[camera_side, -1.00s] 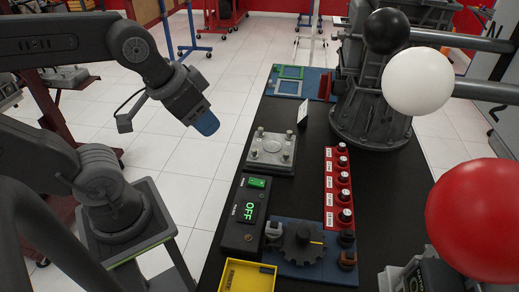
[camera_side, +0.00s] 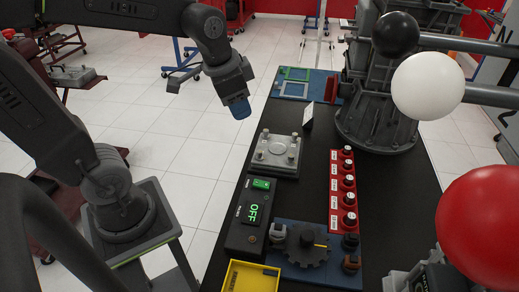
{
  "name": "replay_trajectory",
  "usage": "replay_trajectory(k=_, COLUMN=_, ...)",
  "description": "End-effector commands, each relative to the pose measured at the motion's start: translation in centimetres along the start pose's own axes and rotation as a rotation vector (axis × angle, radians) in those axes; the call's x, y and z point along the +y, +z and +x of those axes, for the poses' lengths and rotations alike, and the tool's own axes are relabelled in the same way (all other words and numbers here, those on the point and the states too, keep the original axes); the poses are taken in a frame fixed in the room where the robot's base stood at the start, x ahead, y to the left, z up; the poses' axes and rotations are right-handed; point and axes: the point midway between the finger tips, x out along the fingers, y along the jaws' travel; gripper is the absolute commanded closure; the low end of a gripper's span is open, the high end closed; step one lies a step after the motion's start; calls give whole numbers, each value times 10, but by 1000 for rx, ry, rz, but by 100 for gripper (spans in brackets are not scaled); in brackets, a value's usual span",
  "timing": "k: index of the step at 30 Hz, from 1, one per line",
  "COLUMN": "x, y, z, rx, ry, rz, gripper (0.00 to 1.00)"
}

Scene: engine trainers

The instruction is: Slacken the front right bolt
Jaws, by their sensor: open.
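A grey metal plate (camera_side: 270,160) with several upright bolts lies on the black table. One of its bolts, at the plate's near right corner (camera_side: 291,169), is small and its detail is hard to make out. My gripper (camera_side: 239,112), with a blue end, hangs in the air to the upper left of the plate, apart from it and beside the table's left edge. Its fingers are too small to make out clearly, and I see nothing held.
A control box (camera_side: 250,210) showing "OFF" sits in front of the plate. A red strip of black knobs (camera_side: 342,190) stands to the right. A gear fixture (camera_side: 306,245) and yellow tray (camera_side: 252,277) are nearer. Large balls (camera_side: 428,85) and a machine stand at right.

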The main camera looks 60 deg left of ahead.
Motion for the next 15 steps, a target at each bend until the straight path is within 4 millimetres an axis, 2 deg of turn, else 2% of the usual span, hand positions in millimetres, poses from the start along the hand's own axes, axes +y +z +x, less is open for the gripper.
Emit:
replay_trajectory(k=3, x=-28, y=-22, z=31, rx=-82, ry=25, rz=114, gripper=54)
replay_trajectory(k=6, x=-51, y=-35, z=60, rx=-138, ry=56, rz=213, gripper=54)
replay_trajectory(k=12, x=-92, y=-47, z=121, rx=-221, ry=134, rz=391, gripper=54)
replay_trajectory(k=15, x=-105, y=-47, z=143, rx=-242, ry=166, rz=451, gripper=54)
